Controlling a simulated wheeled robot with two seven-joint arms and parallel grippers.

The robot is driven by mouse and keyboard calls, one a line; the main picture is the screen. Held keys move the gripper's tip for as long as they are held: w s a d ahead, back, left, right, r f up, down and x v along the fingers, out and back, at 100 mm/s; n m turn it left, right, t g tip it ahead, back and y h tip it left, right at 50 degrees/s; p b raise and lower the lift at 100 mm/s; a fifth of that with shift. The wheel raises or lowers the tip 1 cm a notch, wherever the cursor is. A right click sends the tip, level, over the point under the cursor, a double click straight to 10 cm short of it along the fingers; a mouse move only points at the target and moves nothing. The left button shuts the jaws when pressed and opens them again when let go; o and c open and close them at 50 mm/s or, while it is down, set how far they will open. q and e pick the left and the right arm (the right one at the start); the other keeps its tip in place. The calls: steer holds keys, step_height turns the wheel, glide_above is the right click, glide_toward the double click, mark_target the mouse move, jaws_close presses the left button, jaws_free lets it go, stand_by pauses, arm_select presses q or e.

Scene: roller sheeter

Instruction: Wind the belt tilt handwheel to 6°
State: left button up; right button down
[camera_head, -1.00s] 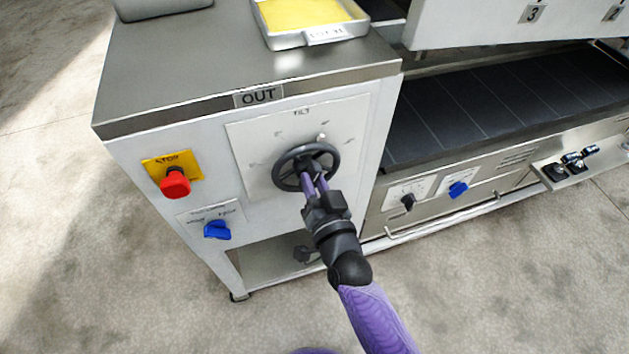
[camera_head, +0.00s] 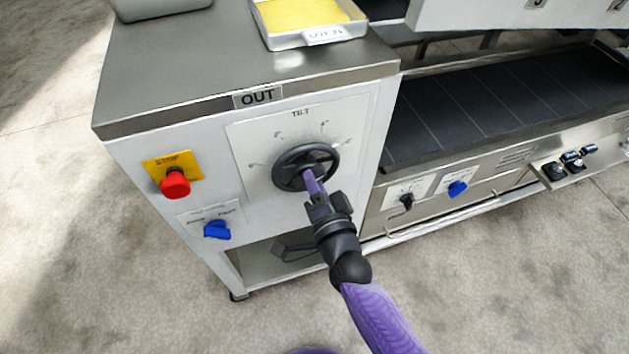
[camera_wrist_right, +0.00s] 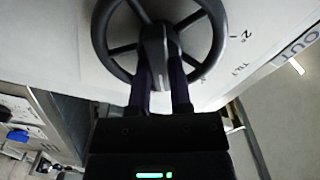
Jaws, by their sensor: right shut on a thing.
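The dark tilt handwheel (camera_head: 300,149) sits on a white dial plate (camera_head: 245,140) marked TILT, on the front of the OUT end cabinet. Degree marks lie in an arc around its upper side; most are too small to read surely. A small white mark (camera_head: 346,142) shows at the wheel's upper right. My right gripper (camera_head: 310,176) is at the wheel's middle. In the right wrist view its two fingers (camera_wrist_right: 162,62) are shut on the grey centre piece of the handwheel (camera_wrist_right: 154,45), inside the spoked rim. A 2° mark shows beside the rim there. My left gripper is not in view.
A red stop button (camera_head: 175,183) on a yellow plate and a blue switch (camera_head: 216,230) are left of the dial. A tray with a yellow slab (camera_head: 322,38) stands on the cabinet top. The dark belt (camera_head: 470,115) runs off to the right.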

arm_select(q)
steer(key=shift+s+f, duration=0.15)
arm_select(e)
steer(key=m, duration=0.2)
steer(key=shift+f+m, duration=0.1)
steer(key=shift+m, duration=0.2)
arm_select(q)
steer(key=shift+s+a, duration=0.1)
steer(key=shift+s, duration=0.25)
arm_select(e)
steer(key=shift+m, duration=0.3)
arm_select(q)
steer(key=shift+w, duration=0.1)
arm_select(e)
steer(key=c, duration=0.5)
jaws_free()
steer(key=shift+c, duration=0.2)
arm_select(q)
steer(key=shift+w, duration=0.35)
